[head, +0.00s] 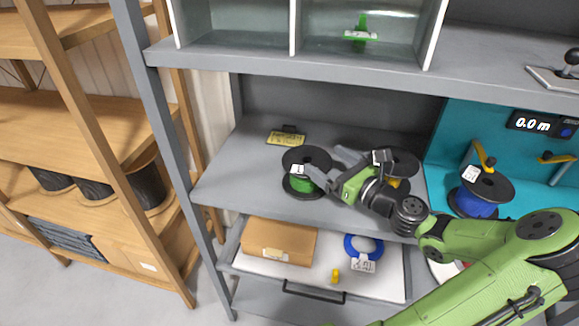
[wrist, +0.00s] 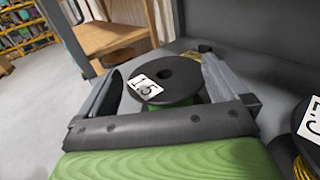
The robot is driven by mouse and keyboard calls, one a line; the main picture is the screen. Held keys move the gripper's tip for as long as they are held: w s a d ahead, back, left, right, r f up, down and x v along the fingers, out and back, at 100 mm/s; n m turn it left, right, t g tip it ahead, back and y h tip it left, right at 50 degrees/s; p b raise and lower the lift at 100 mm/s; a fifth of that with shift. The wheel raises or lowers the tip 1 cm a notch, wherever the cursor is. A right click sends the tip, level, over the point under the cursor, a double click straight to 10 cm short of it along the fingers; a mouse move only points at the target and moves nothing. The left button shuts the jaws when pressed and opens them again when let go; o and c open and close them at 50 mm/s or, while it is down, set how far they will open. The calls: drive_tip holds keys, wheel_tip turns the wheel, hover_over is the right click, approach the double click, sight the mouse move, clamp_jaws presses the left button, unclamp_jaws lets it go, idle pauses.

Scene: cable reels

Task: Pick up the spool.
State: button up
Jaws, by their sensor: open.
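A black spool wound with green cable (head: 303,184) stands upright on the grey middle shelf in the head view, with a white label on its top flange. In the wrist view the spool (wrist: 178,78) shows its round black top with a centre hole and a label. My gripper (head: 328,165) is open at the spool's right side. In the wrist view its two fingers stand left and right of the spool, which is between or just beyond the tips. I cannot tell whether they touch it. The spool's lower part is hidden in the wrist view.
A spool with yellow cable (head: 402,162) stands close behind my gripper, partly hidden. A spool with blue cable (head: 480,192) stands further right. A yellow tag (head: 286,138) lies behind the green spool. Below is a drawer (head: 315,280) with a cardboard box (head: 279,242) and a blue coil (head: 363,240).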

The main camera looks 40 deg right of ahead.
drive_tip(key=f+b, duration=0.1)
drive_tip(key=f, duration=0.1)
drive_tip(key=f+b, duration=0.1)
drive_tip(key=f, duration=0.2)
drive_tip(key=s+f+b, duration=0.1)
drive_tip(key=f, duration=0.1)
drive_tip(key=shift+d+f, duration=0.15)
drive_tip(key=w+b, duration=0.1)
drive_tip(key=w, duration=0.7)
drive_tip(key=shift+a+f+b, duration=0.1)
drive_tip(key=shift+a+b, duration=0.1)
drive_tip(key=shift+b, duration=0.15)
drive_tip(key=shift+s, duration=0.1)
drive_tip(key=shift+c, duration=0.2)
drive_tip(key=c, duration=1.2)
drive_tip(key=shift+c, duration=0.3)
drive_tip(key=shift+r, duration=0.2)
